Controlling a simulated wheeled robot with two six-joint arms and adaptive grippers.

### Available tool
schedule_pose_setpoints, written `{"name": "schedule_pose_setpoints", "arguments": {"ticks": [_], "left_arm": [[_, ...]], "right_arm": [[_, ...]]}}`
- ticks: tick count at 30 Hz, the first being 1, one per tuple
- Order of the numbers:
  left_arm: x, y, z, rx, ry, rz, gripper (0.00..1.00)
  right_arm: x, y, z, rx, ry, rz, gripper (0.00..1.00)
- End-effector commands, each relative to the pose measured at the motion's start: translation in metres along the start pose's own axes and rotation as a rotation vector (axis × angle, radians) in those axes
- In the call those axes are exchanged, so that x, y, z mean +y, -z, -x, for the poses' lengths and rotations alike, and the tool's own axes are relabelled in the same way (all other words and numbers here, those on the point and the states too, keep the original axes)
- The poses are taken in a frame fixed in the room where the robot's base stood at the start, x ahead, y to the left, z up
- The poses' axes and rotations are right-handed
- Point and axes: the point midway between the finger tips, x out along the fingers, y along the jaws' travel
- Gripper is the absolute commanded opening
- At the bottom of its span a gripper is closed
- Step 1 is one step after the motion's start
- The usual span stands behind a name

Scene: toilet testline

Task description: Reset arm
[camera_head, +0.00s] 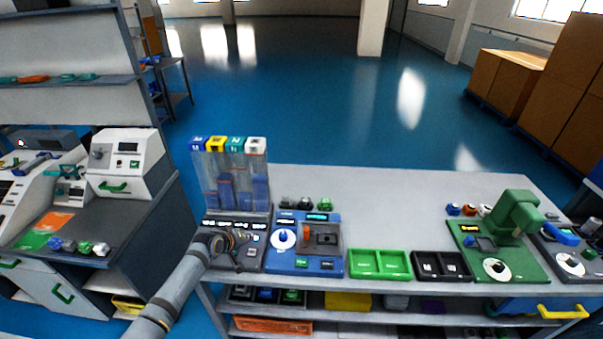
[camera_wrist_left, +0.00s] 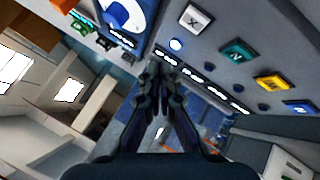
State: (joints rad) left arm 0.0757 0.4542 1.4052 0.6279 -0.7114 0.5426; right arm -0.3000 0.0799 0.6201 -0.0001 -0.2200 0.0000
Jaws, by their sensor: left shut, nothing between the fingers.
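My left arm reaches in from the lower left in the head view. My left gripper (camera_head: 238,262) is over the front panel of the grey dispenser station (camera_head: 232,226), by its row of small buttons. In the left wrist view its fingers (camera_wrist_left: 157,75) are together with nothing between them. That view looks at a panel with white, teal, yellow and blue square buttons (camera_wrist_left: 236,52). Whether the fingertips touch the panel I cannot tell. My right gripper is in neither view.
A blue machine with a white dial (camera_head: 305,262) stands right beside my left gripper. Green (camera_head: 379,277) and black (camera_head: 441,279) trays and a green press (camera_head: 514,218) stand further right. The table's back middle (camera_head: 390,200) is clear. A white machine (camera_head: 126,160) is at left.

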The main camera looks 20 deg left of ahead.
Motion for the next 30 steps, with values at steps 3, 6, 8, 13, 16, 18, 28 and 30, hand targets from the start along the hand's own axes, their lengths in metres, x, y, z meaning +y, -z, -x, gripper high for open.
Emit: {"name": "schedule_pose_setpoints", "arguments": {"ticks": [3,6,8,13,16,18,28,30], "left_arm": [[0.002,-0.01,0.002,-0.017,0.003,-0.025,0.0],[0.013,-0.052,0.016,-0.086,0.019,-0.143,0.0],[0.02,-0.088,0.034,-0.145,0.037,-0.257,0.0],[0.027,-0.155,0.095,-0.265,0.103,-0.518,0.0],[0.027,-0.174,0.127,-0.307,0.139,-0.609,0.0],[0.025,-0.183,0.148,-0.331,0.165,-0.659,0.0],[0.016,-0.202,0.234,-0.414,0.27,-0.796,0.0],[0.009,-0.206,0.236,-0.43,0.287,-0.807,0.0]], "right_arm": [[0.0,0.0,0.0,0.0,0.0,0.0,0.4],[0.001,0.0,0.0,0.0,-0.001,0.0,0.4],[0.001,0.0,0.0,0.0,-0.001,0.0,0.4],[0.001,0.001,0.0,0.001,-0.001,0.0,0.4],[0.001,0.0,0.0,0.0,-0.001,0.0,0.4],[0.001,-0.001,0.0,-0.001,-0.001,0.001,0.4],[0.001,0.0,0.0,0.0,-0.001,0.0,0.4],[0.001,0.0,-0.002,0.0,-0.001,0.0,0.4]]}}
